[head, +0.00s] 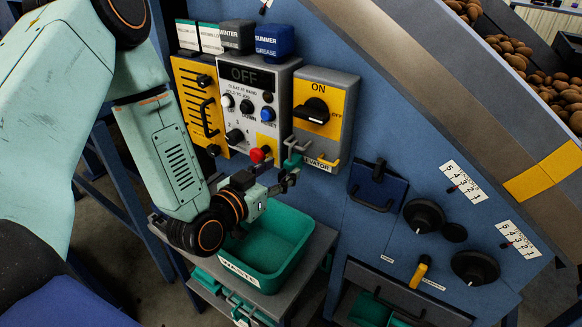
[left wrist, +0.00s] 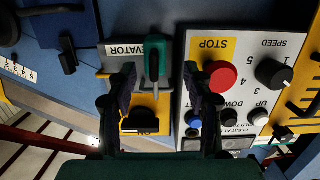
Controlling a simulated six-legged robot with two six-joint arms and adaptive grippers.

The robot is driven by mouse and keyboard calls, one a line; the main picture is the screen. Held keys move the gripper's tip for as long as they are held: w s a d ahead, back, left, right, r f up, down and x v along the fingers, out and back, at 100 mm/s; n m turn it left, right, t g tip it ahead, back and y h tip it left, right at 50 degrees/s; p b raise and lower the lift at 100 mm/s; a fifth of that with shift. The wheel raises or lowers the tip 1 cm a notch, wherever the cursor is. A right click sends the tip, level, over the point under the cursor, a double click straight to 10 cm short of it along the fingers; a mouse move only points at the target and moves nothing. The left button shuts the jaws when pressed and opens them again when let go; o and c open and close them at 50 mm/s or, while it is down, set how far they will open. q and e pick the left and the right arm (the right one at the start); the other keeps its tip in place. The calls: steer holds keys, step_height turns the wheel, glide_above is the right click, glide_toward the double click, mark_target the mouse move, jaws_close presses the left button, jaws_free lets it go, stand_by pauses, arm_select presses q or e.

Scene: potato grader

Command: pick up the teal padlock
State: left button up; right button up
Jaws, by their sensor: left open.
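The teal padlock (head: 293,160) hangs by its grey shackle at the lower left of the elevator switch box (head: 341,92). In the left wrist view the padlock (left wrist: 155,50) appears upside down, with its shackle against the box. My left gripper (head: 288,178) is just below and in front of it in the head view. In the left wrist view its two dark fingers (left wrist: 158,84) are open, one on each side of the padlock's line. I cannot tell how far the padlock is between them. My right gripper is not in view.
The red stop button (head: 258,154) is close left of the padlock on the white control box (head: 243,75). A yellow-handled part is on the box's lower edge. A teal bin (head: 247,277) stands on a grey shelf below my gripper.

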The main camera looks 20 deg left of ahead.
arm_select(q)
steer(key=shift+w+d, duration=0.3)
steer(key=shift+w, duration=0.2)
steer(key=shift+w+d, duration=0.1)
steer(key=shift+d, duration=0.15)
steer(key=shift+a, duration=0.3)
steer(key=shift+c, duration=1.1)
steer(key=shift+d, duration=0.25)
steer(key=c, duration=0.4)
steer(key=shift+a, duration=0.15)
jaws_close()
